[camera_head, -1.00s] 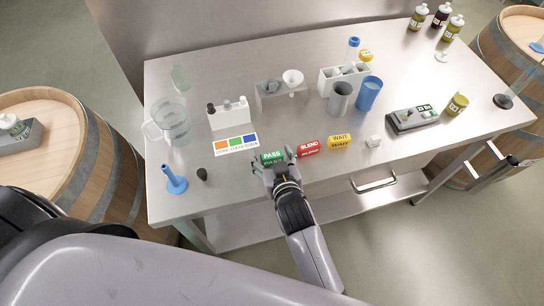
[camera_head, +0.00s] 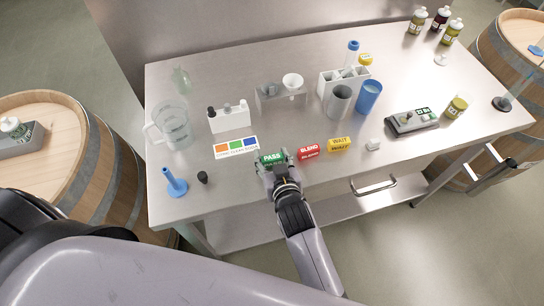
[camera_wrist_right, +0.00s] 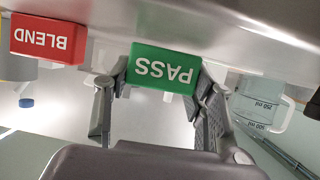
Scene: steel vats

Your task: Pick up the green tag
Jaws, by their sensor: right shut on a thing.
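The green tag (camera_head: 271,158) reads PASS and is near the front edge of the steel table, left of the red and yellow tags. My right gripper (camera_head: 273,165) is shut on it, with the fingers at its two sides. In the right wrist view the green tag (camera_wrist_right: 164,68) shows between the two fingertips (camera_wrist_right: 163,88), its lettering upside down. I cannot tell whether the tag still touches the table. My left gripper is not in view; only part of an arm shows at the lower left.
A red BLEND tag (camera_head: 309,152) stands just right of the green one, then a yellow WAIT tag (camera_head: 340,144). A colour card (camera_head: 236,147) lies close on the left. A blue funnel-like piece (camera_head: 174,182) and small black stopper (camera_head: 203,177) stand further left.

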